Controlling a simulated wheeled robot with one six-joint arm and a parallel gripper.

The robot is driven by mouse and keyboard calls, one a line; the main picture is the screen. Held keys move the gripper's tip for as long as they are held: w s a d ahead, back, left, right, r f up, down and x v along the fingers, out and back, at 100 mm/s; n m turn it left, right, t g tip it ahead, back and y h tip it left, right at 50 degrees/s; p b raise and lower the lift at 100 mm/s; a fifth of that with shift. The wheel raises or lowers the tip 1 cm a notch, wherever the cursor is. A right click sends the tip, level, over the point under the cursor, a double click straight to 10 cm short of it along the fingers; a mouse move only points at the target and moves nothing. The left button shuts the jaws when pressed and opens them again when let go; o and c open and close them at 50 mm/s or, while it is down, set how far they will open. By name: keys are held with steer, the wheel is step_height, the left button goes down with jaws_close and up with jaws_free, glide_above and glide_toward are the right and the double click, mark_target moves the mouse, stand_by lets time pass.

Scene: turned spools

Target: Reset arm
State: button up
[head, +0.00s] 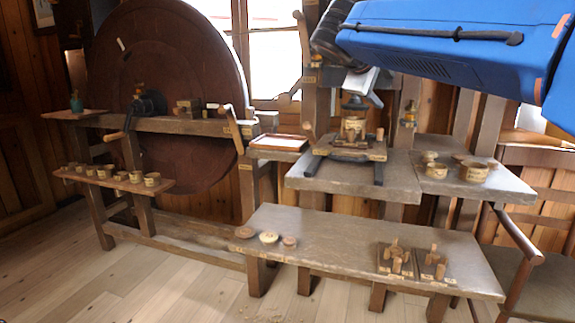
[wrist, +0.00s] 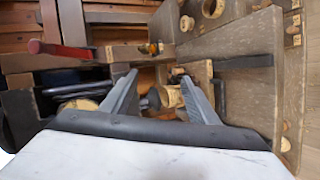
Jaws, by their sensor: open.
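My gripper (head: 360,101) hangs from my blue arm in the head view, above a wooden board (head: 373,152) on dark feet. A banded wooden spool (head: 353,127) stands on that board, just below the fingers; I cannot tell whether they touch it. In the wrist view my gripper (wrist: 160,82) shows two grey fingers spread apart. A pale wooden piece (wrist: 172,98) shows between them, partly hidden by the right finger. Nothing is clearly held.
A grey bench (head: 340,245) in front bears three round discs (head: 268,237) and two small peg boards (head: 393,260). A side table (head: 500,187) holds turned pieces. A large brown wheel (head: 190,60) and a shelf of small cups (head: 110,176) stand left. Floor is free at front left.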

steer(key=s+d+f+m+g+y, duration=0.2)
steer(key=s+d+f, duration=0.4)
steer(key=s+f, duration=0.4)
steer(key=s+f+m+g+y, duration=0.1)
steer(key=s+f+m+y, duration=0.2)
steer(key=s+f, duration=1)
steer(key=s+a+f+m+g+y, duration=0.1)
steer(key=s+f+m+g+y, duration=0.1)
steer(key=s+f, duration=1.1)
step_height(320, 180, down, 6)
steer(key=shift+f+m+y, duration=0.1)
steer(key=shift+m+y, duration=0.6)
steer(key=shift+m, duration=0.2)
